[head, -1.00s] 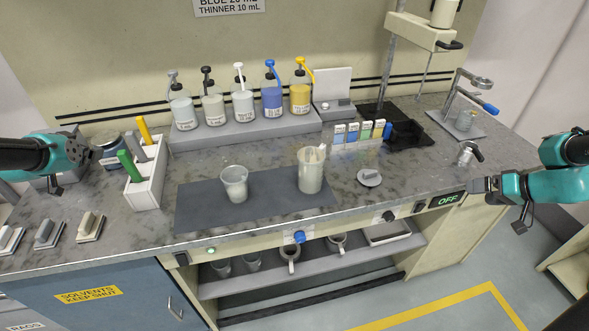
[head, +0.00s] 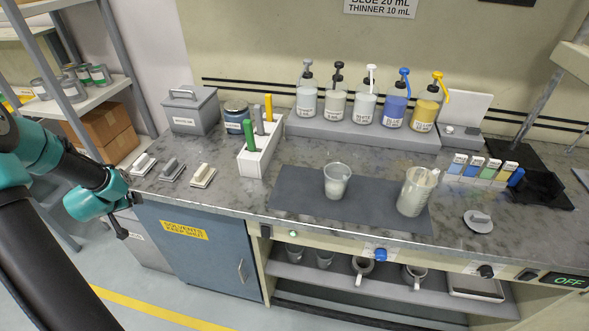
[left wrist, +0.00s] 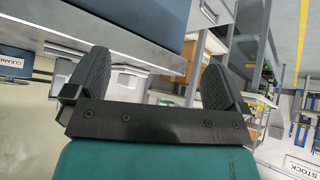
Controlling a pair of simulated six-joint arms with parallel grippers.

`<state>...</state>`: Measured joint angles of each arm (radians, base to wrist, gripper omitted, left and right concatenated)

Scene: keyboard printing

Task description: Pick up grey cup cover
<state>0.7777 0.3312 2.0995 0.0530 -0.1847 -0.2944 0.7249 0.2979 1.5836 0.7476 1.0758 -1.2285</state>
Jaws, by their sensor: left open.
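A round grey cover with a raised grip (head: 478,221) lies flat on the bench, right of the dark mat, in the head view. I take it for the grey cup cover. My left gripper (head: 135,198) is at the bench's left front edge, far from the cover. In the left wrist view, its two black fingers (left wrist: 155,65) are spread apart with nothing between them. The cover does not show in the left wrist view. My right gripper is out of view.
A cup (head: 336,182) and a larger mixing cup (head: 416,192) stand on the dark mat (head: 290,195). Pump bottles stand on a grey riser (head: 350,132) behind. A white holder (head: 258,160) and several small blocks (head: 172,170) are at left.

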